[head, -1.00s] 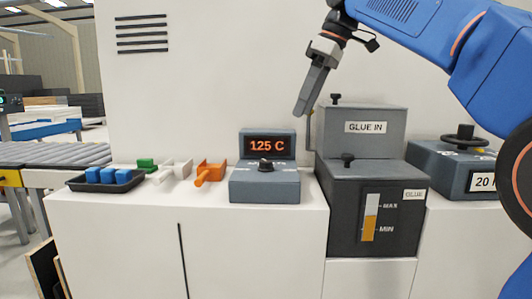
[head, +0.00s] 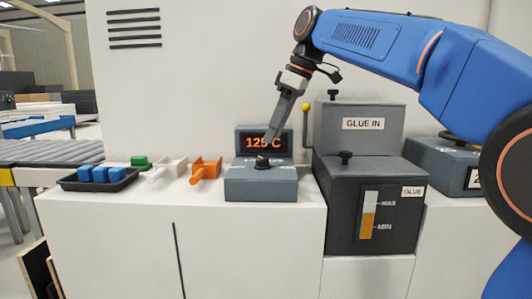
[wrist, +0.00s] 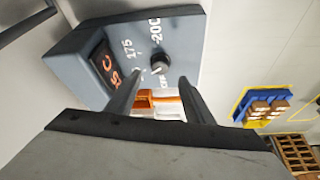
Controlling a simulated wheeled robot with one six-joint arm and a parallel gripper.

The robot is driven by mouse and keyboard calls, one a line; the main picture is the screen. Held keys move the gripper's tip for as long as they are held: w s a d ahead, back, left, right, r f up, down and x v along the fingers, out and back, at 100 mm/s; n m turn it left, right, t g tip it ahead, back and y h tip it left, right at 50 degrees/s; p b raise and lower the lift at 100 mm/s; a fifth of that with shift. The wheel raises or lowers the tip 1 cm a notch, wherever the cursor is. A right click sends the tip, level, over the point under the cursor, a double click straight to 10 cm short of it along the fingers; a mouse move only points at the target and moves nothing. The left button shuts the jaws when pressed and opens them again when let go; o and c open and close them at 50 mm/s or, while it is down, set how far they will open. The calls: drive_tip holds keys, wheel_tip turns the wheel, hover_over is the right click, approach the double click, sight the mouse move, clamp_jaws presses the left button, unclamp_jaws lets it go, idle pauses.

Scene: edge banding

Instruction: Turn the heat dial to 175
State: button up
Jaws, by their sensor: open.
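The heat dial (head: 262,162) is a small black knob on top of a grey control box (head: 262,188) whose orange display (head: 258,143) reads 125 C. In the wrist view the knob (wrist: 157,67) shows a pale pointer mark, with printed labels around it including 175 (wrist: 127,50) and one that looks like 200 (wrist: 155,27). My gripper (head: 268,142) is just above the dial, pointing down, and partly covers the display. In the wrist view its two fingers (wrist: 160,80) are apart and empty, with the knob appearing between and beyond their tips. Contact cannot be seen.
The dark glue unit (head: 335,205) with knobs, and a yellow-tipped lever (head: 306,107), stand close on the right.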

sight(263, 158)
drive_tip(key=x, duration=0.7)
drive_tip(key=c, duration=1)
